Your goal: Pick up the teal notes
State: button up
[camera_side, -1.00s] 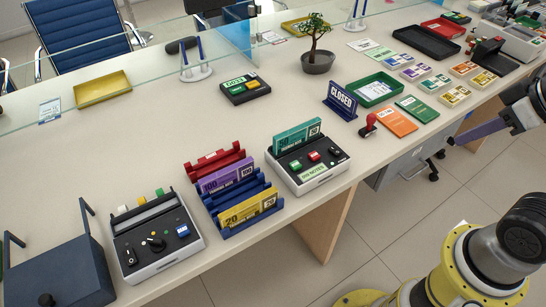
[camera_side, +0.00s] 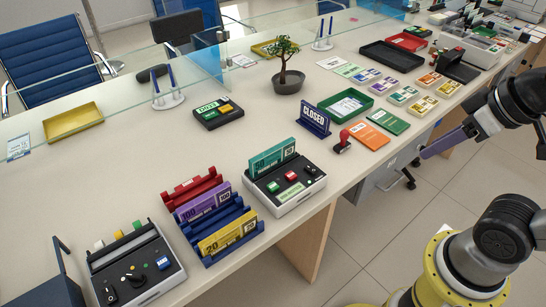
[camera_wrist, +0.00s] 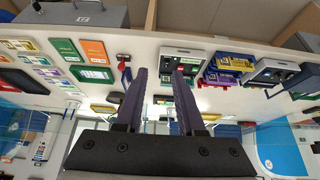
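The teal notes (camera_side: 272,158) stand upright as a stack in the back slot of a grey and black counting machine (camera_side: 285,192), marked 50. My gripper (camera_side: 437,150) shows in the side view at the right, beyond the front edge of the counter and well apart from the notes. In the wrist view its two purple fingers (camera_wrist: 158,95) are spread apart with nothing between them. The counting machine also shows in the wrist view (camera_wrist: 185,56), beyond the right finger; the teal notes are hard to make out there.
A potted tree (camera_side: 287,80) is behind.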

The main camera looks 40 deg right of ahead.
jog(key=shift+o, duration=1.2)
